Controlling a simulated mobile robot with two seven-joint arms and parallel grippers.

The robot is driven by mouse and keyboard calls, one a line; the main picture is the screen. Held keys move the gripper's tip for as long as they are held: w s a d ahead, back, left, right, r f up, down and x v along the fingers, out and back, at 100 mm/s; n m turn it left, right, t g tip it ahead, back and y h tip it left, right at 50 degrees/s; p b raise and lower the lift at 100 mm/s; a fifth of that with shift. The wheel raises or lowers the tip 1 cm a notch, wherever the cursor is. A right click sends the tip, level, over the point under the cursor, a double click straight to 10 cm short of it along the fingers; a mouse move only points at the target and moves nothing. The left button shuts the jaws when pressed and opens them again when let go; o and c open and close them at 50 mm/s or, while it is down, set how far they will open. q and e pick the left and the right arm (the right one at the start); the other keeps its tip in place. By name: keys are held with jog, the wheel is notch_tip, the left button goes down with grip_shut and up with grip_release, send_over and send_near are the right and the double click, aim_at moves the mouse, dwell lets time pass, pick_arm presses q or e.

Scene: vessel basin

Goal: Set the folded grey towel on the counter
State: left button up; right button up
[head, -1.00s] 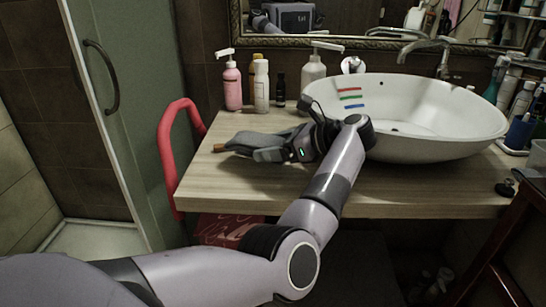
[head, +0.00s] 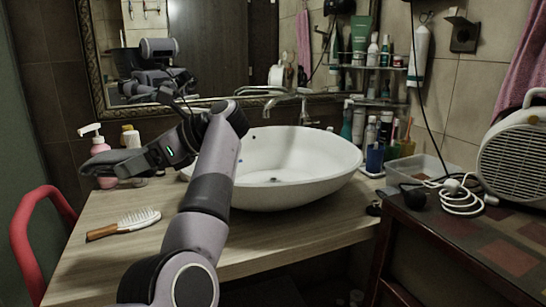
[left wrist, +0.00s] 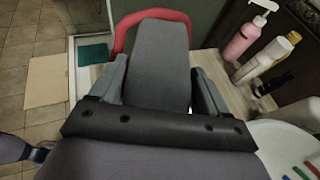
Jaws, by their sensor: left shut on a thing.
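The folded grey towel (left wrist: 160,68) is held between the two fingers of my left gripper (left wrist: 160,95). In the head view the towel (head: 101,162) shows as a dark grey slab at the end of my left gripper (head: 128,164), raised above the wooden counter (head: 150,245). The towel is in front of the pink pump bottle and partly hides it. The gripper is shut on the towel. My right gripper is not in view.
A hairbrush (head: 125,223) lies on the counter below the towel. The white basin (head: 300,170) stands to the right. Bottles (head: 130,137) stand along the back. A red rail (head: 25,235) curves at the left edge. Bare counter lies around the brush.

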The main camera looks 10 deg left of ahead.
pick_arm(q)
jog(key=s+a+f+m+t+p, duration=0.25)
jog(key=a+f+p, duration=0.2)
jog(key=a, duration=0.65)
jog(key=s+d+f+m+t+h+p, duration=0.2)
jog(key=s+d+m+t+h, duration=0.1)
jog(key=d, duration=0.5)
jog(key=s+d+f+m+t+h+p, duration=0.1)
jog(key=s+d+f+m+t+h, duration=0.2)
jog(key=d+m+t+h, duration=0.3)
jog(key=s+d+f+m+t+h+p, duration=0.2)
jog(key=s+d+m+t+h, duration=0.2)
jog(key=d+m, duration=0.4)
jog(key=shift+s+d+f+p, duration=0.4)
jog(key=shift+s+d, duration=0.35)
jog(key=shift+d, duration=0.45)
jog(key=shift+a, duration=0.1)
